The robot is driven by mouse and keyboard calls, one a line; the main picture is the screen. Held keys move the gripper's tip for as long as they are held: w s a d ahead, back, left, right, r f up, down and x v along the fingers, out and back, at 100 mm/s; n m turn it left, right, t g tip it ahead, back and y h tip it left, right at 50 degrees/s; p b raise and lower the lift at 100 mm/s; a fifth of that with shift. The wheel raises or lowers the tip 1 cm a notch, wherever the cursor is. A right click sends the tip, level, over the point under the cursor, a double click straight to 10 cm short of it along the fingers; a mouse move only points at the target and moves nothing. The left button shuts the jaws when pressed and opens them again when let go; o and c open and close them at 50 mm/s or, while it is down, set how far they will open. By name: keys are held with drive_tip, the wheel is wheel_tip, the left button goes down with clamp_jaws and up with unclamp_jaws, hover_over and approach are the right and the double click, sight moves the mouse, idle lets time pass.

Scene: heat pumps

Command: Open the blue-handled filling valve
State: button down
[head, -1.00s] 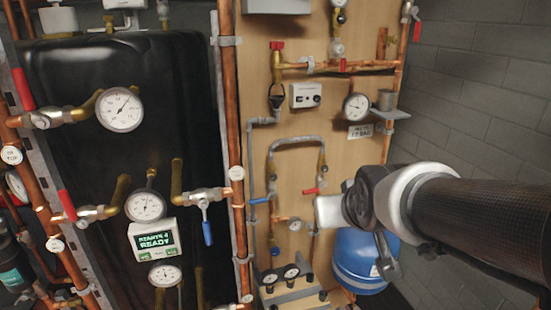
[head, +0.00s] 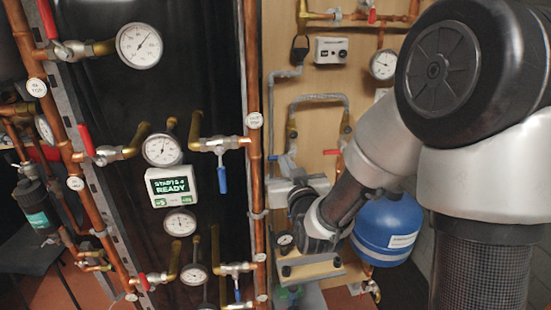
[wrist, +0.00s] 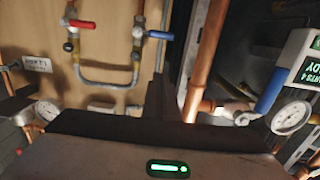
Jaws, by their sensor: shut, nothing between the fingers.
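The filling loop, a grey U-shaped hose (head: 318,98), hangs on the wooden board. My gripper is shut and empty, in front of the loop's lower left part and right of the copper pipe. The dark fingers (wrist: 158,92) point toward the board. I cannot tell whether they touch anything.
Another blue lever (head: 222,172) hangs from a valve left of the copper pipe (head: 254,150); it also shows in the wrist view (wrist: 270,90). A display (head: 171,186) and gauges stand beside it. A blue vessel (head: 387,230) sits below right of my gripper.

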hover_over(277, 159)
drive_tip(key=a+v, duration=0.1)
drive_tip(key=v, duration=0.3)
drive_tip(key=shift+w+d+f+p, duration=0.1)
drive_tip(key=shift+w+f+p, duration=0.15)
drive_tip(key=shift+f, duration=0.9)
drive_tip(key=shift+w+d+f+p, duration=0.15)
drive_tip(key=shift+w+f, duration=0.15)
drive_tip(key=shift+f, duration=0.8)
drive_tip(key=shift+a+f, duration=0.15)
drive_tip(key=shift+a, duration=0.1)
drive_tip(key=shift+f+n+b, duration=0.1)
drive_tip(key=shift+n+b, duration=0.2)
drive_tip(key=shift+b, duration=0.35)
